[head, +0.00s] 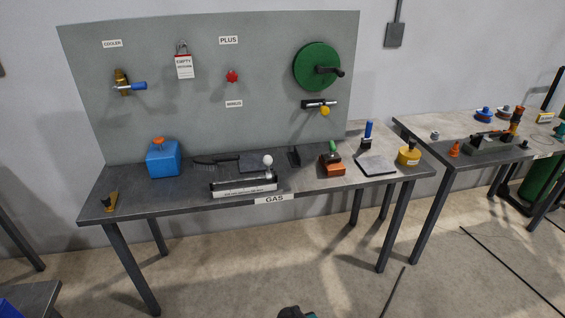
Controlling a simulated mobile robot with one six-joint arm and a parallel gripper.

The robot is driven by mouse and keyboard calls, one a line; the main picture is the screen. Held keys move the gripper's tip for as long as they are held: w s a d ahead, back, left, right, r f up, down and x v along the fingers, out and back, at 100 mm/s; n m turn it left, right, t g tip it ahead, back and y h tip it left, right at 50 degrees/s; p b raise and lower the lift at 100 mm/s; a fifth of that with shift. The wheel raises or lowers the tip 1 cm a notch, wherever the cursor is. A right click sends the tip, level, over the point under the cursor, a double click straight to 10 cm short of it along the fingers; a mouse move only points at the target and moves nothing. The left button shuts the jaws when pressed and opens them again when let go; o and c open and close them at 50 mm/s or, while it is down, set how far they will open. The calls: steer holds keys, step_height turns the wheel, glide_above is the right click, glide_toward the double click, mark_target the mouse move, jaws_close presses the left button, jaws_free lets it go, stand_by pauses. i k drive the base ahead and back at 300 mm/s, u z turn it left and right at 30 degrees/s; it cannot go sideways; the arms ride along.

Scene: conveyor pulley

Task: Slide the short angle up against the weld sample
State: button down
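A small dark angle piece (294,156), which looks like the short angle, stands on the long grey table near the back panel, right of centre. A flat dark plate (254,162) lies to its left, behind the lever device. A lighter grey square plate (376,165) lies further right. I cannot tell for certain which plate is the weld sample. The angle stands apart from the lighter plate, with an orange block between them; a small gap seems to separate it from the dark plate. My gripper is not visible; only a dark rounded piece, likely of my arm, shows at the bottom edge.
The lever device (243,187) stands at the table's front edge. An orange block with a green knob (333,163) stands right of the angle. A blue box (163,159), a brush (215,161) and a yellow pot (409,154) share the table (150,203). The upright panel (200,130) closes the back.

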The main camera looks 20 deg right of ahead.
mark_target(295, 160)
steer(key=u, duration=0.25)
steer(key=k, duration=0.8)
steer(key=z, duration=0.2)
steer(key=i, duration=1.35)
steer(key=u, duration=0.45)
steer(key=i, duration=0.6)
steer(key=u, duration=0.15)
